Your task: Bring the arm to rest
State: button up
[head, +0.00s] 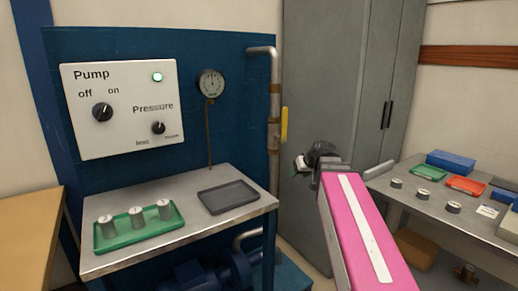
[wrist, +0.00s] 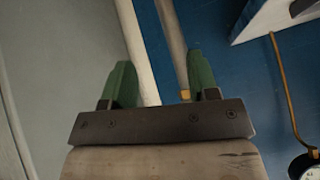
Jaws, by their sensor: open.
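My gripper (head: 301,165) is at the end of my pink arm, right of the middle in the head view, in front of the grey cabinet and a little right of the vertical pipe. In the wrist view its two green fingers (wrist: 163,84) stand apart with nothing between them, so it is open and empty. Behind the fingers the wrist view shows the blue panel and the pipe; I cannot tell how far away they are.
The pump panel (head: 122,107), gauge (head: 211,83) and pipe with yellow lever (head: 284,125) are at left and centre. A bench holds a green tray (head: 103,238) with cylinders and an empty dark tray (head: 228,197). The right table (head: 411,206) holds trays and several small meters.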

jog(key=s+f+m+g+h, duration=0.1)
jog(key=s+f+g, duration=0.1)
jog(key=s+f, duration=0.3)
jog(key=s+d+f+m+g+h, duration=0.1)
jog(key=s+f, duration=0.4)
jog(key=f, duration=0.9)
jog(key=s+d+f+m+g+h, duration=0.1)
jog(key=s+f, duration=0.4)
jog(key=f, duration=0.5)
jog(key=g+h, duration=0.1)
jog(key=g, duration=0.1)
jog(key=shift+d+m+g, duration=0.25)
jog(key=shift+m+g, duration=0.05)
jog(key=shift+g, duration=0.1)
